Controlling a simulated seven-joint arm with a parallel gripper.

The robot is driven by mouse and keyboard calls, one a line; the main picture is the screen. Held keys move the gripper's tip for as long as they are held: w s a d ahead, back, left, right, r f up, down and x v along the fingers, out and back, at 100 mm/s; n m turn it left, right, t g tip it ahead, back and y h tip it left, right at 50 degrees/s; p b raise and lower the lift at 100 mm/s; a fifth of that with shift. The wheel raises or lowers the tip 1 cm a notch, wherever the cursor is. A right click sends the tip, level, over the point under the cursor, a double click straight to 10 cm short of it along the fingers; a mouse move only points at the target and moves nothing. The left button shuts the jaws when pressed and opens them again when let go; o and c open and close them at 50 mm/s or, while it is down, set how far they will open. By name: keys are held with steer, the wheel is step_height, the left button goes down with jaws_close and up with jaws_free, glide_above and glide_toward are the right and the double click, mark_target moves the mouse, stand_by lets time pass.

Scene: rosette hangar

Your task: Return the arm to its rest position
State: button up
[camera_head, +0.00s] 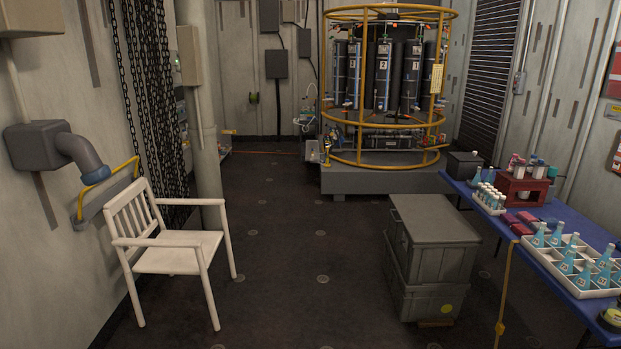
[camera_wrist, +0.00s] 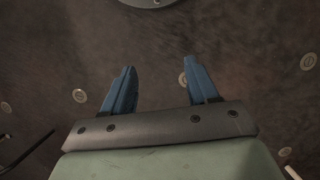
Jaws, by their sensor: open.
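My gripper (camera_wrist: 158,84) shows in the wrist view, with two blue fingers spread apart and nothing between them. It is over the dark brown floor (camera_wrist: 160,50), which has several round metal studs. A round grey metal part (camera_wrist: 150,2) is cut off at the top edge of that view. My arm and gripper do not show in the head view.
A white armchair (camera_head: 172,252) stands at the left. Stacked grey-green crates (camera_head: 432,262) stand right of centre. A blue table (camera_head: 575,212) at the right holds bottles in a white divided tray (camera_head: 545,255). A yellow-framed rosette (camera_head: 385,160) stands behind. The middle floor is clear.

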steer(key=s+f+g, duration=0.1)
steer(key=s+f, duration=0.2)
steer(key=s, duration=0.4)
steer(key=s+f+g, duration=0.2)
steer(key=s+f, duration=0.2)
steer(key=s, duration=0.4)
